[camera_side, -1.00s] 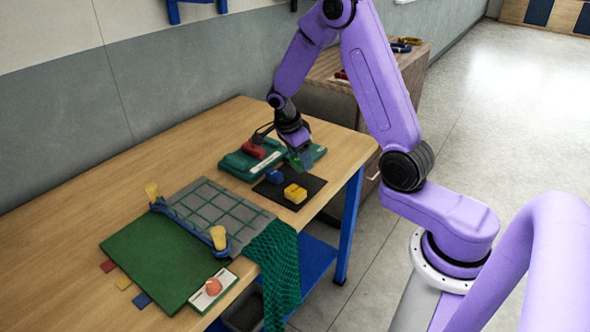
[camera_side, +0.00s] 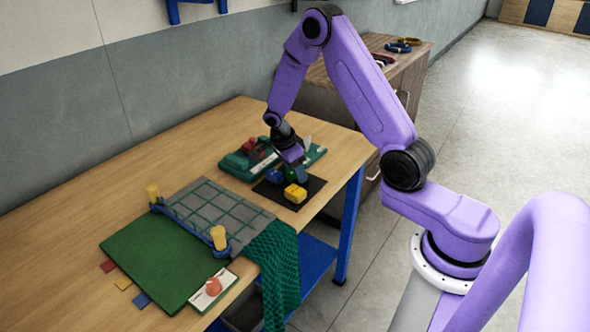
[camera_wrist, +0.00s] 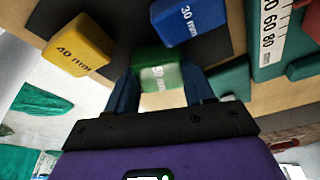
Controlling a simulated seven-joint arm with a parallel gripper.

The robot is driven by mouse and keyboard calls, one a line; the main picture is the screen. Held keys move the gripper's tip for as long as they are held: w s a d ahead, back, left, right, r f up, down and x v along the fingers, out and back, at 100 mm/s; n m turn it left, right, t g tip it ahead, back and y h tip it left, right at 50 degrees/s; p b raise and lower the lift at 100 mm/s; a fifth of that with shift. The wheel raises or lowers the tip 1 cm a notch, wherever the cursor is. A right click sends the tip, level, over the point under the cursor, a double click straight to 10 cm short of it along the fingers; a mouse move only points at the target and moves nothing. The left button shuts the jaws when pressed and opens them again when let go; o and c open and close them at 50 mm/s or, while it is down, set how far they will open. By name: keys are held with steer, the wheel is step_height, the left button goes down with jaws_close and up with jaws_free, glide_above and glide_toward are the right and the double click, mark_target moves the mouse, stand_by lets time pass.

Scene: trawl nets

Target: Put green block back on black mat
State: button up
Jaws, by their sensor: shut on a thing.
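The green block (camera_wrist: 158,68), marked 50 mm, is between the two fingers of my gripper (camera_wrist: 162,92) in the wrist view. In the side view my gripper (camera_side: 293,172) is over the black mat (camera_side: 313,188), and the green block (camera_side: 291,173) shows only in part by the fingers. I cannot tell if the block touches the mat. The yellow block (camera_side: 295,193), marked 40 mm in the wrist view (camera_wrist: 78,45), sits on the mat. The blue block (camera_side: 274,176), marked 30 mm in the wrist view (camera_wrist: 187,20), is beside it.
A green case (camera_side: 240,165) with a red item (camera_side: 250,144) lies behind the mat. A grey netted board (camera_side: 215,208) with yellow-topped posts, a green sheet (camera_side: 150,262) and a hanging green net (camera_side: 272,265) are at the front left. The table's left part is clear.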

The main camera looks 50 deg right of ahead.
steer(key=o, duration=1.2)
steer(key=shift+f, duration=0.1)
steer(key=shift+c, duration=0.2)
steer(key=v, duration=1.2)
steer(key=s+a+r+n+t, duration=0.1)
steer(key=s+a+r+n, duration=0.25)
steer(key=a+n, duration=0.55)
steer(key=s+a+r+n+y, duration=0.1)
steer(key=s+a+n, duration=0.1)
steer(key=s+n, duration=1.1)
steer(key=s+a+r+n+y, duration=0.1)
steer(key=s+a+n+y, duration=0.1)
steer(key=s+n, duration=1.1)
steer(key=shift+s+a+y, duration=0.3)
steer(key=shift+s+a, duration=0.25)
